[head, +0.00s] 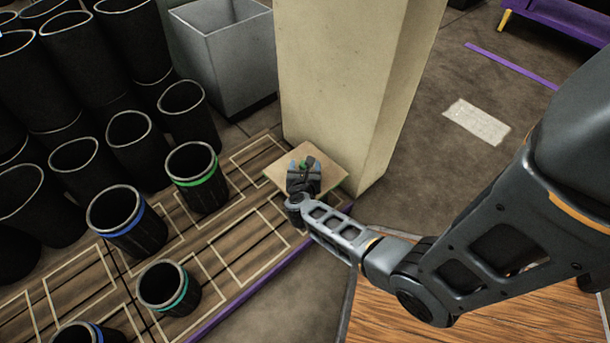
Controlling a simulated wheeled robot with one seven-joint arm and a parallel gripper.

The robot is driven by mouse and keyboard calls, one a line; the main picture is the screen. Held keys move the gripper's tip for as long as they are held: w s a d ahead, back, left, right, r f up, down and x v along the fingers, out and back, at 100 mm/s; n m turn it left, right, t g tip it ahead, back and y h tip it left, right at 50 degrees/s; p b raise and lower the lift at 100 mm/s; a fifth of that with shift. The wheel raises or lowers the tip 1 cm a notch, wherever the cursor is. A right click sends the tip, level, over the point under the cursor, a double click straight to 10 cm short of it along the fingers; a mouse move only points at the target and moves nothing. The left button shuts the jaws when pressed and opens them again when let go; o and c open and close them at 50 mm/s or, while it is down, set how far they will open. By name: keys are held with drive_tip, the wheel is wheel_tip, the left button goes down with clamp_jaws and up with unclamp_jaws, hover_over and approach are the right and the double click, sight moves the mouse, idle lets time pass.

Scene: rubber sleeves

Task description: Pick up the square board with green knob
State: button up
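The square board (331,175) is light tan and lies at the right end of the wooden pallet, close to the foot of the pillar. Its green knob (303,163) shows as a small green spot near the board's middle, partly hidden by my gripper. My gripper (304,168) is over the board, with its fingers at the knob. The fingers are small and dark here, and whether they are apart or closed on the knob cannot be made out. Whether the board touches the pallet is also unclear.
A cream pillar (345,80) rises right behind the board. Black sleeves with coloured bands, such as a green-banded one (203,182), stand to the left on the slatted pallet (230,245). A grey bin (228,60) stands behind. Open floor (440,165) lies right of the pillar.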

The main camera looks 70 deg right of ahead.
drive_tip(key=shift+c, duration=0.4)
clamp_jaws()
idle(0.4)
